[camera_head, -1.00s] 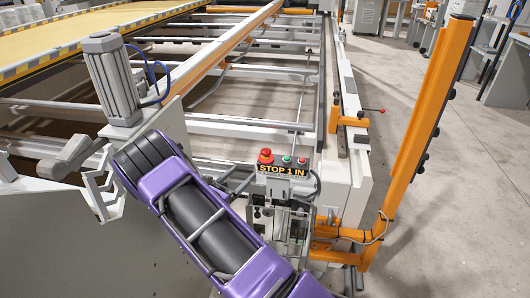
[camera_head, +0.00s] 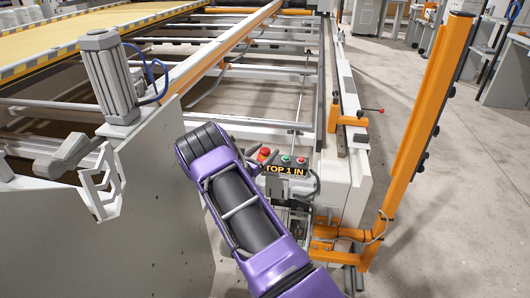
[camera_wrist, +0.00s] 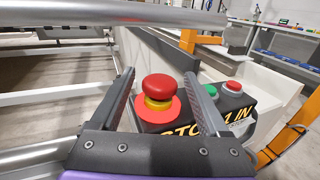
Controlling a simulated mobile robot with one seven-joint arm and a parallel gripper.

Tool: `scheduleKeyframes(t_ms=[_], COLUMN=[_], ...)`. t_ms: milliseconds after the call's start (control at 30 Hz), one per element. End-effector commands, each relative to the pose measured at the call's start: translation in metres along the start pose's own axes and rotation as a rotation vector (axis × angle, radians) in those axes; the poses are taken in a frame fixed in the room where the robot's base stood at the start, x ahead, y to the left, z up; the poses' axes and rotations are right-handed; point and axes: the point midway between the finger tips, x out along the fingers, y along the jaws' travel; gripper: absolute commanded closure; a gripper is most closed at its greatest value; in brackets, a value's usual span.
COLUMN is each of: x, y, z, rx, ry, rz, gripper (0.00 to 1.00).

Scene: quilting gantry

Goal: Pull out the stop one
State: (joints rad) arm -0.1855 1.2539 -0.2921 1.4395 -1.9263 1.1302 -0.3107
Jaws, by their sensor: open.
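The stop one button is a red mushroom head (camera_wrist: 160,87) on a yellow collar and red base. It sits on a dark box (camera_head: 287,170) lettered "STOP 1 IN". In the head view the red button (camera_head: 264,153) shows just right of my purple arm, which hides part of the lettering. In the wrist view my gripper (camera_wrist: 162,90) is open, with one dark finger left of the red button and the other right of it. The right finger covers part of the lettering. I cannot tell whether either finger touches the button.
A green button (camera_wrist: 208,89) and a smaller red button (camera_wrist: 233,86) sit on the same box, right of the gripper. A metal rail (camera_wrist: 90,15) crosses the top of the wrist view. An orange post (camera_head: 431,120) stands to the right.

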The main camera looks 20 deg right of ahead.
Motion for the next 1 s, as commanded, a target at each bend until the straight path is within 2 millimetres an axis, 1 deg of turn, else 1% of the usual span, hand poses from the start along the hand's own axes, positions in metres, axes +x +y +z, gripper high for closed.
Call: scheduleKeyframes(t_ms=[133,167,300,467,500,600,767,900,1000], x=[0.0,0.0,0.0,-0.001,-0.001,-0.001,-0.001,-0.001,-0.001], y=[0.0,0.0,0.0,0.0,0.0,0.0,0.001,0.002,0.001], z=[0.0,0.0,0.0,0.0,0.0,0.0,0.002,0.017,0.02], rx=[0.0,0.0,0.0,0.0,0.0,0.0,0.0,0.001,0.0], ry=[0.0,0.0,0.0,0.0,0.0,-0.001,-0.001,-0.004,-0.003], rz=[0.0,0.0,0.0,0.0,0.0,0.0,0.001,0.002,0.0], gripper=[0.21,0.23,0.48,0.77,0.84,1.0,1.0,1.0,1.0])
